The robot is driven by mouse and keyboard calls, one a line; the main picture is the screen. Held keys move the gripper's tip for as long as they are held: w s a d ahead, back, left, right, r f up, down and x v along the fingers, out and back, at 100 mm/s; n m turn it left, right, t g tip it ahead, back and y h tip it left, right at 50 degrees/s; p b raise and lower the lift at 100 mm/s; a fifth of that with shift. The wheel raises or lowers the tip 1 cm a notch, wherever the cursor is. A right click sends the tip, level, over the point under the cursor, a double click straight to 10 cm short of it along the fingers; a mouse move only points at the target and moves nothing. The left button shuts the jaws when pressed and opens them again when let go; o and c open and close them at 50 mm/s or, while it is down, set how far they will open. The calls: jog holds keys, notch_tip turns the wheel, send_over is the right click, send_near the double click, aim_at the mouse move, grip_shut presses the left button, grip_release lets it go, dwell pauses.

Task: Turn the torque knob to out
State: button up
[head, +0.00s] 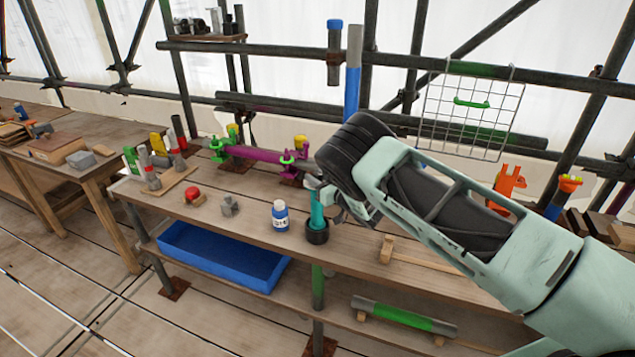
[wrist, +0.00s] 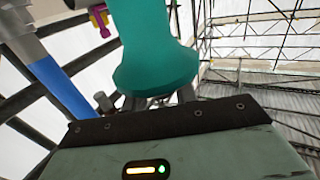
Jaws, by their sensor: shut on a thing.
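A teal upright tool (head: 318,208) stands in a round black holder (head: 317,236) on the workbench. My gripper (head: 320,190) is at its upper part and is shut on it. In the wrist view the teal tool (wrist: 156,50) fills the upper middle, wide at its near end, and covers much of the fingers. No mark or scale reading "out" can be made out. A red round knob-like piece (head: 192,193) sits on a small wooden block further left on the bench; I cannot tell which part is the torque knob.
A blue-labelled bottle (head: 280,218) stands just left of the holder. A grey metal block (head: 229,206) is further left. A wooden mallet (head: 386,250) lies to the right. Scaffold poles and a wire rack (head: 466,110) rise behind. A blue tray (head: 215,262) is below.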

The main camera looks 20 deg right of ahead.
jog(key=m+h+b, duration=0.1)
jog(key=h+b, duration=0.1)
jog(key=m+t+h+b, duration=0.1)
jog(key=m+h+b, duration=0.2)
jog(key=h+b, duration=0.1)
jog(key=b, duration=0.1)
jog(key=shift+a+f+m+t+h, duration=0.1)
jog(key=shift+f+m+t+h, duration=0.2)
jog(key=shift+f+t+h, duration=0.1)
jog(key=m+h+b, duration=0.3)
jog(key=h+b, duration=0.2)
jog(key=shift+m+g+h, duration=0.3)
jog(key=shift+m, duration=0.1)
jog(key=m+h+b, duration=0.1)
jog(key=h, duration=0.1)
jog(key=m+g+h+b, duration=0.1)
jog(key=h+b, duration=0.1)
jog(key=shift+r+m+g, duration=0.15)
jog(key=shift+m+g, duration=0.15)
jog(key=shift+m, duration=0.1)
jog(key=m+g+h+b, duration=0.3)
jog(key=h, duration=0.1)
jog(key=shift+w+g+h, duration=0.1)
jog(key=shift+g+h, duration=0.2)
jog(key=shift+r+m+g+h+b, duration=0.2)
jog(key=shift+m+g+h+b, duration=1.05)
jog(key=shift+m+g, duration=0.55)
jog(key=shift+r+g+h, duration=0.1)
jog(key=shift+g+h, duration=0.15)
jog(key=shift+g, duration=0.15)
